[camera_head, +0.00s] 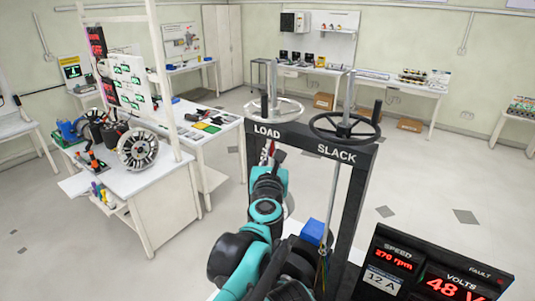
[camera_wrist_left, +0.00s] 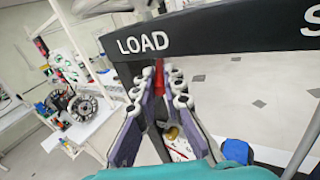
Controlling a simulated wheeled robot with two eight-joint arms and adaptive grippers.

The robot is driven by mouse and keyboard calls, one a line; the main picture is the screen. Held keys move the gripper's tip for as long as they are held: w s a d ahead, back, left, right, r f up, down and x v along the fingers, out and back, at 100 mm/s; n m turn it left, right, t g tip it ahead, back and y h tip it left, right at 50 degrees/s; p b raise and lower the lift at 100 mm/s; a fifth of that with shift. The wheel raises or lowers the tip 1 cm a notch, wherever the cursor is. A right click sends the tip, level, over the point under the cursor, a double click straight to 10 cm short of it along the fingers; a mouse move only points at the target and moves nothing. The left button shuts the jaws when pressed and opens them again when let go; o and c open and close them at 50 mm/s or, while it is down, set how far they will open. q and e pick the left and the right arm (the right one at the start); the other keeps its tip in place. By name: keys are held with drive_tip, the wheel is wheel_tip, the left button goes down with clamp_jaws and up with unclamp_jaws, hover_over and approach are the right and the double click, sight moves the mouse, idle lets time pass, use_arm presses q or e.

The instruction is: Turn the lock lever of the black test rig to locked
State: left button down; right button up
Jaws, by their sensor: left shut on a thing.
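The black test rig (camera_head: 361,185) is a frame whose top beam reads LOAD and SLACK, with a pale handwheel (camera_head: 275,108) over LOAD and a black handwheel (camera_head: 344,126) over SLACK. A red lever-like part (camera_wrist_left: 159,77) hangs under the LOAD label in the left wrist view. My left gripper (camera_wrist_left: 160,92) is shut on this red part, its fingers on either side of it. In the head view, my left gripper (camera_head: 268,160) is small and partly hidden by its own arm just below the beam. The lever's far end and any lock marking are hidden. My right gripper is out of view.
A display panel (camera_head: 430,275) with red readings stands at the lower right. A blue block (camera_head: 313,232) sits behind my arm, beside a thin upright rod (camera_head: 329,215). A white bench (camera_head: 165,190) with a motor-like wheel stands at left. Open floor (camera_head: 430,180) lies beyond the rig.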

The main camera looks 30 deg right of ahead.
use_arm(q)
drive_tip(key=c, duration=1.9)
unclamp_jaws()
drive_tip(key=shift+d, duration=0.1)
drive_tip(key=v, duration=1.2)
